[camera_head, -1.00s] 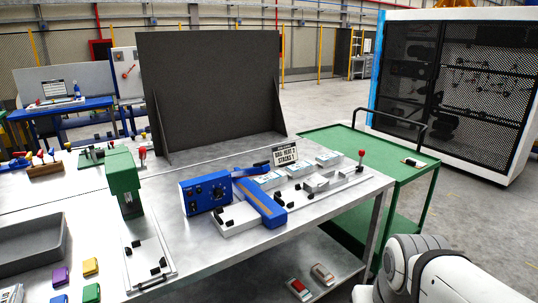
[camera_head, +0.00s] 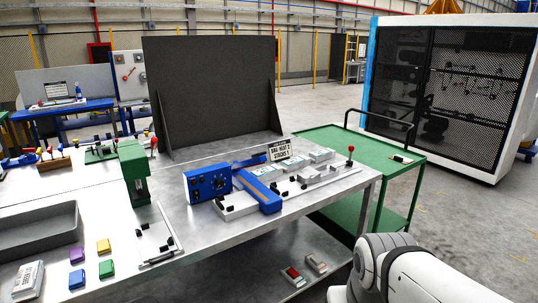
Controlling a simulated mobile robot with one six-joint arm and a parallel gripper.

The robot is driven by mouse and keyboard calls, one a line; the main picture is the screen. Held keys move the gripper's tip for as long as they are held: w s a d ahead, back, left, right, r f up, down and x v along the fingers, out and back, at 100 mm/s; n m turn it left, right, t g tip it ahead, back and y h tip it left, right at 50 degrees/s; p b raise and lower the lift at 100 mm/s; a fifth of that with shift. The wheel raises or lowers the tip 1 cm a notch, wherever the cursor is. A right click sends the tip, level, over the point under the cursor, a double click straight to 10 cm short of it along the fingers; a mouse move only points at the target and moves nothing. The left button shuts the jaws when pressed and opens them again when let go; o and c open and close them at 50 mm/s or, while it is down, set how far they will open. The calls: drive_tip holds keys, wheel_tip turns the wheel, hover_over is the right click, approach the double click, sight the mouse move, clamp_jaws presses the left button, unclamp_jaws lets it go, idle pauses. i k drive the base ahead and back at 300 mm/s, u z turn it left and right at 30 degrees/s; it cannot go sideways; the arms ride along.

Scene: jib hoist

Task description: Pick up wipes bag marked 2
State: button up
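Several flat white packs with small printed labels lie behind the blue sealer on the steel bench: a left one (camera_head: 267,173), a middle one (camera_head: 294,162) and a right one (camera_head: 321,155). A white pack with dark print (camera_head: 28,281) lies at the bench's front left. Two small packs, one red and white (camera_head: 292,276) and one brownish grey (camera_head: 316,263), lie on the lower shelf. I cannot read a 2 on any pack, so I cannot tell which is the wipes bag marked 2. My white arm shows at the lower right; my gripper is out of view.
The blue sealer (camera_head: 207,185) stands on the bench before a dark upright panel (camera_head: 210,95). A small sign (camera_head: 278,151) stands behind it. A green press (camera_head: 133,170), coloured blocks and a grey tray (camera_head: 38,232) are left. A green cart (camera_head: 400,174) adjoins the right. Floor is free at right.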

sight(267, 173)
drive_tip(key=u, duration=0.05)
drive_tip(key=i, duration=0.4)
drive_tip(key=z, duration=2.25)
drive_tip(key=i, duration=2.05)
drive_tip(key=u, duration=0.9)
